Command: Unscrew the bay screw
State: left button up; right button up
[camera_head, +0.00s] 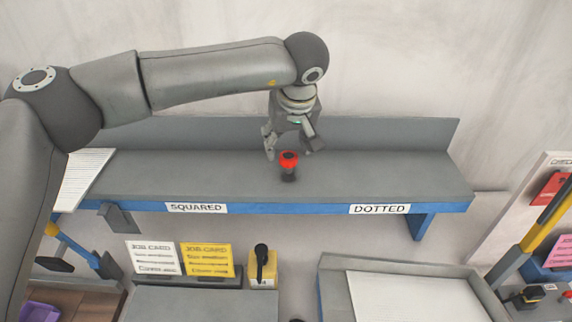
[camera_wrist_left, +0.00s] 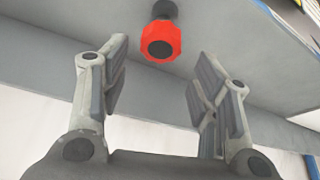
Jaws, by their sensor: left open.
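The bay screw has a red knob (camera_head: 289,158) on a dark base and stands on the grey shelf (camera_head: 390,170), between the SQUARED and DOTTED labels. My left gripper (camera_head: 291,150) points down at it from above and behind, with its fingers apart. In the left wrist view the red knob (camera_wrist_left: 160,42) shows beyond the open fingers (camera_wrist_left: 163,90), roughly centred between them, with its dark stem behind. Nothing is between the fingers' pads, and I see no contact with the knob. My right gripper is not in view.
The shelf has a raised back panel (camera_head: 400,132). Below it stand a white job card (camera_head: 153,257), a yellow job card (camera_head: 207,260) and a yellow block with a black handle (camera_head: 263,268). A tray with a white sheet (camera_head: 400,298) is at the front right. The shelf is otherwise mostly bare.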

aim_at(290, 157)
pick_arm(q)
jog(key=shift+d+f, duration=0.1)
jog(key=shift+d, duration=0.05)
jog(key=shift+f, duration=0.2)
jog(key=shift+f+b, duration=2)
jog(key=shift+f, duration=0.25)
jog(key=c, duration=1.1)
jog(key=shift+n+y, duration=0.4)
jog(key=shift+n, duration=0.3)
jog(key=shift+n+b, duration=0.3)
jog(key=shift+n, duration=0.2)
jog(key=shift+n+y, duration=0.3)
jog(key=shift+n, duration=0.2)
